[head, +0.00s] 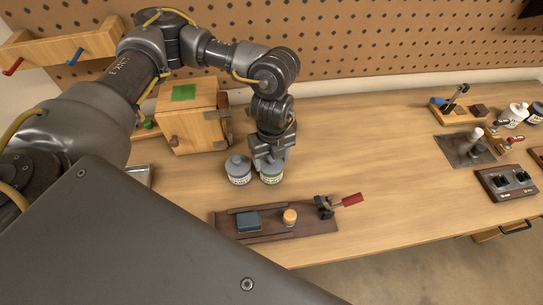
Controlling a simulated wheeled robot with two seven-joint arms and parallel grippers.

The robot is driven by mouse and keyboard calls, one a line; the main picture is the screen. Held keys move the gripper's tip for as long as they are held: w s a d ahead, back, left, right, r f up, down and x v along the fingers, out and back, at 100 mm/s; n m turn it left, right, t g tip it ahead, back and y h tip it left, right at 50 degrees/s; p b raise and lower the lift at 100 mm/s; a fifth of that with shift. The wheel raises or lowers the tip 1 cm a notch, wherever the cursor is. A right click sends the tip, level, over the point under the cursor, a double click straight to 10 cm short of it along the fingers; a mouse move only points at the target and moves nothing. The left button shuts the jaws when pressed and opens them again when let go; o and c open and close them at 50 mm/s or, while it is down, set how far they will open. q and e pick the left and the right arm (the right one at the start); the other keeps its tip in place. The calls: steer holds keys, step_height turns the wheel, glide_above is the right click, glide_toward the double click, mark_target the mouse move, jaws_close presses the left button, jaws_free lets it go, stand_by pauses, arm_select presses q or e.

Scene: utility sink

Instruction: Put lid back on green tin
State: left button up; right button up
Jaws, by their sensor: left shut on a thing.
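The green tin (271,178), a small round tin with a pale label with green on it, stands on the workbench near the middle of the head view. My left gripper (270,162) points down right over it and is shut on a grey lid at the tin's top. The fingers hide most of the lid, so I cannot tell whether it sits fully on the rim. My right gripper is not in view.
A wooden box (190,117) with a green patch stands behind left.

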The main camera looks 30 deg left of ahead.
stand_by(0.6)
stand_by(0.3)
arm_select(q)
steer(key=o, duration=1)
steer(key=shift+o, duration=0.5)
steer(key=shift+o, duration=0.8)
steer(key=shift+r+p, duration=3.55)
steer(key=shift+p, duration=0.2)
